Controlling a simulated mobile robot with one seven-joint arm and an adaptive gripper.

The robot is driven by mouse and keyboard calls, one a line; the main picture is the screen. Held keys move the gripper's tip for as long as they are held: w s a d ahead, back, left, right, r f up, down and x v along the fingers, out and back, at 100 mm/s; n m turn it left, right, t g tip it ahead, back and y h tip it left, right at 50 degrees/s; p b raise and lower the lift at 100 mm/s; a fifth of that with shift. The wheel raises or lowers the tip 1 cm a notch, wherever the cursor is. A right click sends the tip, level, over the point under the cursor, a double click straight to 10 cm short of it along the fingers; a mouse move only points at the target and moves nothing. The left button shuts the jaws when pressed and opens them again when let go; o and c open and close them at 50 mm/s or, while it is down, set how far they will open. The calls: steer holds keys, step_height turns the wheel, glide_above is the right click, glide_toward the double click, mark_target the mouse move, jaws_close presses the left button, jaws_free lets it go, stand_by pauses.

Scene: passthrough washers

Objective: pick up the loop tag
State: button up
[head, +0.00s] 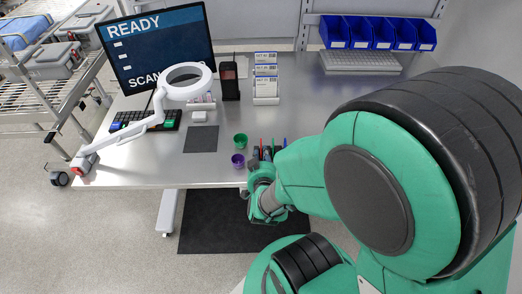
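I cannot pick out the loop tag in the head view; it may be hidden or too small to tell. My gripper (257,160) is at the front edge of the metal table (320,115), beside the small cups. My own green wrist and arm cover much of it. Its fingers are too small and too covered to tell whether they are open or shut, or whether anything is between them.
A green cup (240,140) and a purple cup (238,160) stand left of my gripper, with thin red and blue items behind it. A dark mat (201,139), a magnifier lamp (186,92), a monitor (158,45) and a box stand (265,78) are farther away.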

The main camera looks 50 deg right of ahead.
steer(key=shift+x, duration=0.85)
steer(key=shift+d+f, duration=0.1)
steer(key=shift+b+x, duration=0.85)
steer(key=shift+x, duration=1.65)
steer(key=shift+c, duration=0.3)
jaws_close()
